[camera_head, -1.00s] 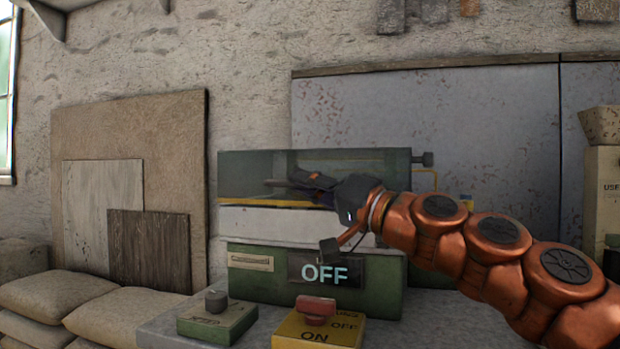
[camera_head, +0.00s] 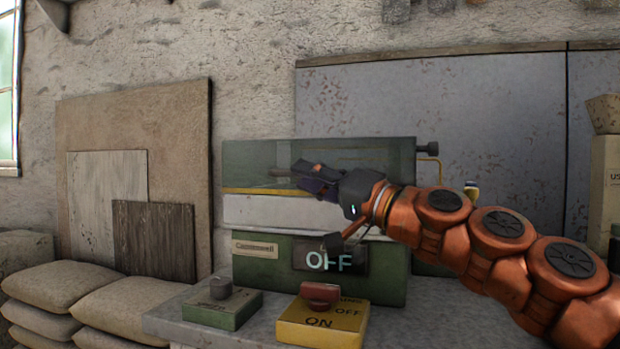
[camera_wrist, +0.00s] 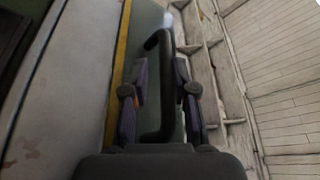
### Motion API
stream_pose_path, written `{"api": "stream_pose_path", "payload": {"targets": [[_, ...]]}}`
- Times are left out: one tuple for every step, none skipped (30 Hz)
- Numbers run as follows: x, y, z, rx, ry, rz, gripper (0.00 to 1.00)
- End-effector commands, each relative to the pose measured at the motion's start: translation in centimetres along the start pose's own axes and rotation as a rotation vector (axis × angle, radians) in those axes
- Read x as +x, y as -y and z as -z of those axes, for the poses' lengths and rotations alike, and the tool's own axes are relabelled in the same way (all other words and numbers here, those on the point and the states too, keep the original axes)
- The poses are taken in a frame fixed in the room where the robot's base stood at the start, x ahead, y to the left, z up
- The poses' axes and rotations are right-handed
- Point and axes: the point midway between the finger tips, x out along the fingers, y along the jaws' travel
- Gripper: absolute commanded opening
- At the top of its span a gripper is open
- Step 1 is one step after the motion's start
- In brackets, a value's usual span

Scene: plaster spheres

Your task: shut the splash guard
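The splash guard (camera_head: 258,163) is a clear greenish panel with a yellow lower edge, on the upper front of the green machine (camera_head: 250,271). Its black handle (camera_wrist: 164,95) is a bent bar in the wrist view. My gripper (camera_head: 300,175) is in front of the guard, with its fingers (camera_wrist: 162,85) on either side of the handle. A gap shows between the left finger and the bar; the right finger is very close to it.
The machine's display (camera_head: 331,259) reads OFF. A yellow box with a red knob (camera_head: 320,318) and a green box with a grey knob (camera_head: 222,307) stand on the bench (camera_head: 172,323) in front. Sandbags (camera_head: 125,306) lie at left.

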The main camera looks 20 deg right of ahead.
Motion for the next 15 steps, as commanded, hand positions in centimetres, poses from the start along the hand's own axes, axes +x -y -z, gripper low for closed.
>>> {"api": "stream_pose_path", "payload": {"targets": [[0.0, 0.0, 0.0, 0.0, 0.0, 0.0, 0.25], [0.0, 0.0, 0.0, 0.0, -0.001, 0.0, 0.25], [0.0, 0.0, 0.1, 0.0, -0.001, 0.0, 0.25], [0.0, 0.0, 0.1, 0.0, -0.001, 0.0, 0.25], [0.0, 0.1, 0.1, 0.0, -0.001, 0.0, 0.25], [0.0, 0.1, 0.1, 0.0, -0.002, 0.0, 0.25], [0.0, 0.1, 0.2, 0.0, -0.002, 0.0, 0.25], [0.0, 0.2, 0.3, 0.0, -0.003, 0.0, 0.25], [0.1, 0.3, 0.4, -0.001, -0.003, -0.001, 0.25], [0.1, 0.5, 0.6, -0.002, -0.004, -0.001, 0.25], [0.2, 0.6, 0.8, -0.002, -0.004, -0.002, 0.25], [0.3, 0.9, 1.0, -0.002, -0.005, -0.002, 0.25], [0.4, 1.1, 1.2, -0.001, -0.004, -0.002, 0.25], [0.5, 1.4, 1.3, -0.001, -0.002, -0.001, 0.25], [0.7, 1.9, 1.6, -0.003, 0.0, 0.0, 0.25]]}}
